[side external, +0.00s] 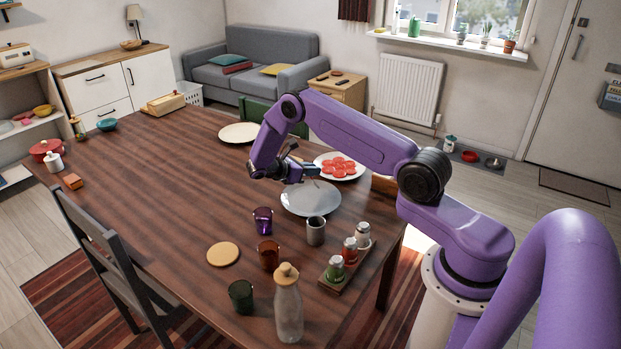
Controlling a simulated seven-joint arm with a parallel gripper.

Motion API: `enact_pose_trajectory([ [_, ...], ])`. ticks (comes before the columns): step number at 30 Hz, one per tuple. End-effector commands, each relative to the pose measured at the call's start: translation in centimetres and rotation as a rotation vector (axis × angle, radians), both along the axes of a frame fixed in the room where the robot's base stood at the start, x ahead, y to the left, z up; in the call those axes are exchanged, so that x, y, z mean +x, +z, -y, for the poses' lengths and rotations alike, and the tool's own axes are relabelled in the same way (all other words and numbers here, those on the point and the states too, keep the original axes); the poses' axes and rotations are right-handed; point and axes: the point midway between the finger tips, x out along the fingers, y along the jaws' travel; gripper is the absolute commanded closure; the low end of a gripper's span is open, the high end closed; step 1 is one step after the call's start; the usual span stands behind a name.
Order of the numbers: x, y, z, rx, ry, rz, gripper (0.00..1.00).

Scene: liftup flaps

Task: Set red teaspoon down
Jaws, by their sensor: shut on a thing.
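My gripper (308,171) is above the table, at the end of my purple arm. In the picture it lies between the grey-white plate (311,199) and the plate of red slices (340,167). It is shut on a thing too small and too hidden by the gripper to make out. I cannot pick out the red teaspoon anywhere in this view. The height of my gripper over the table is hard to judge.
A purple glass (263,221), a grey cup (316,231), a brown glass (269,255), a bottle (288,305) and a tray of jars (346,265) stand near the front. A cream plate (239,133) lies behind. The dark wooden table (165,190) is clear at left centre.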

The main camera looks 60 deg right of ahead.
Motion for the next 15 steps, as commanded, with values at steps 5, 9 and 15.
enact_pose_trajectory([
  [5,0.0,-2.4,0.0,0.000,0.000,-0.002,1.00],
  [9,0.0,-3.1,0.0,0.000,0.000,-0.001,1.00],
  [15,0.0,-3.0,0.0,0.000,0.000,-0.001,1.00],
])
